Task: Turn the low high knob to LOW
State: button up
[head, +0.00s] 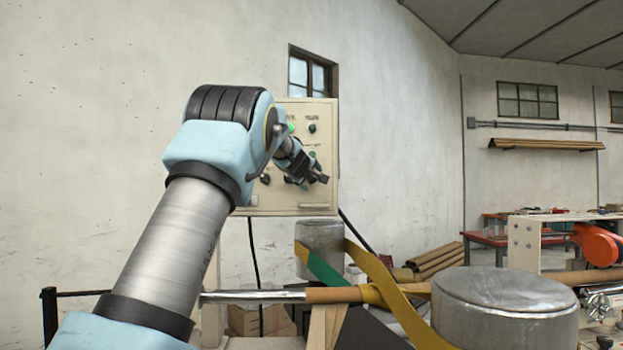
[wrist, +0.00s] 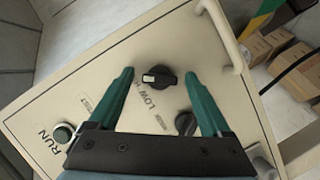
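The low high knob (wrist: 158,77) is black and round with a white pointer bar, on the cream control panel (wrist: 60,100). The word LOW is printed beside the knob, and the start of HIGH shows partly behind a finger. In the head view my gripper (head: 318,178) is in front of the panel (head: 270,207), and my arm hides part of it.
A panel handle (wrist: 222,35) stands out near the right finger. Below the panel, metal drums (head: 505,310) and a yellow strap (head: 390,290) fill the space.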

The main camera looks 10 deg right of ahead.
grip_shut()
dwell(0.5)
jog(key=shift+a+f+b, duration=0.1)
jog(key=shift+f+b, duration=0.1)
jog(key=shift+b, duration=0.55)
jog(key=n+b, duration=0.1)
jog(key=b, duration=0.1)
jog(key=h+b, duration=0.1)
jog(key=shift+f+n+t+b, duration=0.25)
jog(key=shift+n+t+b, duration=0.05)
jog(key=shift+n+b, duration=0.1)
jog(key=n+h+b, duration=0.1)
jog(key=n+b, duration=0.2)
jog(key=b, duration=0.2)
jog(key=shift+f+t+b, duration=0.15)
jog(key=shift+t+b, duration=0.25)
jog(key=n+t+b, duration=0.1)
jog(key=n+b, duration=0.1)
jog(key=b, duration=0.1)
jog(key=n+h+b, duration=0.1)
jog(key=n+b, duration=0.2)
jog(key=b, duration=0.1)
jog(key=shift+t, duration=0.4)
jog(key=shift+n+t+b, duration=0.7)
jog(key=shift+n+b, duration=0.65)
jog(key=shift+n, duration=0.25)
jog(key=shift+r, duration=0.25)
